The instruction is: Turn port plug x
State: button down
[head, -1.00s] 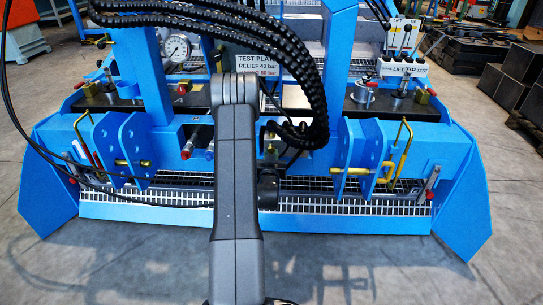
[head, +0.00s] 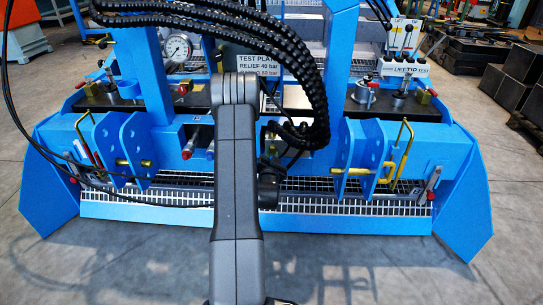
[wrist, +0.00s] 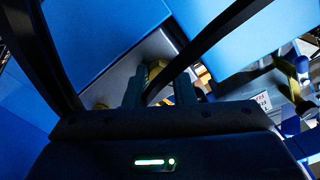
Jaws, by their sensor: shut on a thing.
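The wrist view shows a brass-coloured fitting (wrist: 155,68) beyond and between the two dark fingers of my gripper (wrist: 158,90). It may be the port plug, but no mark x can be read on it. My gripper is shut on this fitting; the contact itself is dark and partly hidden by a black hose crossing in front. In the head view my dark wrist (head: 269,188) is low at the middle of the blue frame, right of my grey arm. The fingertips and the fitting are hard to make out there.
Black hoses (head: 318,95) loop down close to my wrist. Blue bracket plates (head: 122,150) with yellow pins stand on both sides. A gauge (head: 178,47), a test plate sign (head: 258,65) and levers (head: 403,40) are behind. The grey floor (head: 300,270) in front is clear.

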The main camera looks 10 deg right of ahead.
jog(key=shift+f, duration=0.1)
jog(key=c, duration=1.2)
grip_release()
jog(key=p+v, duration=0.2)
jog(key=v, duration=1.2)
jog(key=shift+p, duration=0.35)
jog(key=shift+w, duration=0.2)
jog(key=b+x, duration=0.2)
jog(key=x, duration=1.1)
jog(key=shift+w+d+b, duration=0.15)
jog(key=shift+w+b, duration=0.15)
jog(key=shift+b, duration=0.1)
